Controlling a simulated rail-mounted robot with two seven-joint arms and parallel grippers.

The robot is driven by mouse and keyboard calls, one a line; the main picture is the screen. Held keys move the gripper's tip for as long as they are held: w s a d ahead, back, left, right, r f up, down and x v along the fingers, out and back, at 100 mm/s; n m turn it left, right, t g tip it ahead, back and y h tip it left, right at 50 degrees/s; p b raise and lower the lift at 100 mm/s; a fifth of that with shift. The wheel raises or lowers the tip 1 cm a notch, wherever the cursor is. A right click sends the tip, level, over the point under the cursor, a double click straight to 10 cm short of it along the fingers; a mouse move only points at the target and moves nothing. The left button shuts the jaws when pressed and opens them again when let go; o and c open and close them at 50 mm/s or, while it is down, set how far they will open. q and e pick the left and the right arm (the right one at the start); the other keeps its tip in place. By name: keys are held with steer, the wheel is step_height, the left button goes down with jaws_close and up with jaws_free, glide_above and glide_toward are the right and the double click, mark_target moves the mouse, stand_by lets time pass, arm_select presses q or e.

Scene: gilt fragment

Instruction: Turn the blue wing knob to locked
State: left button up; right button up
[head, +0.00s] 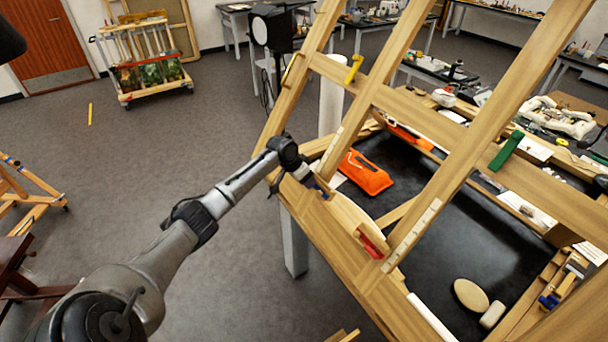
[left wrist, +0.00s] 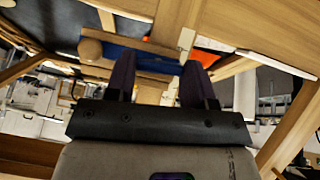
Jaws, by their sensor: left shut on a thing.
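The blue wing knob (left wrist: 150,58) shows in the left wrist view as a dark blue bar on the wooden frame, between the tips of my left gripper's two dark fingers. My left gripper (head: 318,186) reaches the left wooden beam of the easel frame (head: 430,165) in the head view, and is shut on the knob. In the head view the gripper hides most of the knob, so I cannot read its angle or any locked mark. My right gripper is in neither view.
A red knob (head: 371,244) sits lower on the frame, a yellow one (head: 354,68) higher and a green one (head: 507,150) to the right. An orange pouch (head: 365,173) lies behind the beam.

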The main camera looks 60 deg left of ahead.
arm_select(q)
steer(key=shift+r+m+y+p, duration=0.1)
steer(key=shift+m+y+p, duration=0.2)
steer(key=shift+m, duration=0.1)
stand_by(0.4)
steer(key=o, duration=0.9)
steer(key=shift+d, duration=0.1)
steer(key=v, duration=1.3)
steer(key=shift+s+r+b, duration=0.2)
steer(key=shift+r+b, duration=0.1)
steer(key=shift+b, duration=0.1)
